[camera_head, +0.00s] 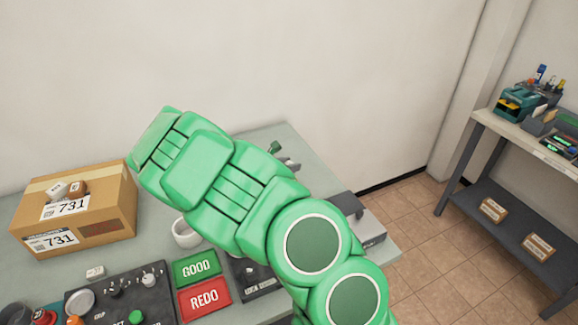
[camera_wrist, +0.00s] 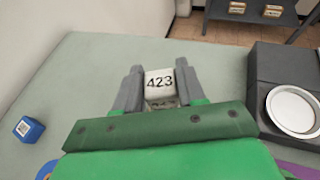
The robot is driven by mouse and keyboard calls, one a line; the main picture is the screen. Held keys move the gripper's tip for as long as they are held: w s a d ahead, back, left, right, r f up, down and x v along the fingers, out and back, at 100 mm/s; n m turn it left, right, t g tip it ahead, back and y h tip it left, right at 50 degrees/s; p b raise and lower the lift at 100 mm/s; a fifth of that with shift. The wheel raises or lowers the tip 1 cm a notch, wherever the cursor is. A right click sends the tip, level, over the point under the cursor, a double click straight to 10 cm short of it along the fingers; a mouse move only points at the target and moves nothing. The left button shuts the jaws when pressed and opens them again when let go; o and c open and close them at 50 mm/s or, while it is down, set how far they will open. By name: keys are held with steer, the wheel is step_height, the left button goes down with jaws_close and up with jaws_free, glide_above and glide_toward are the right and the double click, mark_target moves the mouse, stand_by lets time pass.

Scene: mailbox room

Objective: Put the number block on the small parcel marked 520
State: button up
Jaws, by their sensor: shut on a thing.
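In the wrist view my gripper (camera_wrist: 159,70) is shut on a white number block (camera_wrist: 160,92) marked 423, held between its two grey fingers above the grey-green table. In the head view my green arm hides most of the gripper and the block. Two small brown parcels with white labels sit on the lower shelf at the right, a left one (camera_head: 493,210) and a right one (camera_head: 538,245). They also show at the top of the wrist view, well beyond the gripper. Their numbers are too small to read, so I cannot tell which is 520.
A large box (camera_head: 105,222) marked 731 stands at the table's left with small blocks on top. GOOD (camera_head: 195,267) and REDO (camera_head: 204,298) pads and a control panel (camera_head: 120,300) lie in front. A shelf unit (camera_head: 490,180) stands at right, across open tiled floor. A blue cube (camera_wrist: 28,129) lies on the table.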

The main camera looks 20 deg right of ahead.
steer(key=shift+f, duration=0.3)
steer(key=o, duration=1)
steer(key=shift+a+r, duration=0.1)
steer(key=shift+r, duration=0.05)
steer(key=shift+v, duration=5.85)
steer(key=shift+a, duration=0.1)
steer(key=shift+s+r, duration=0.1)
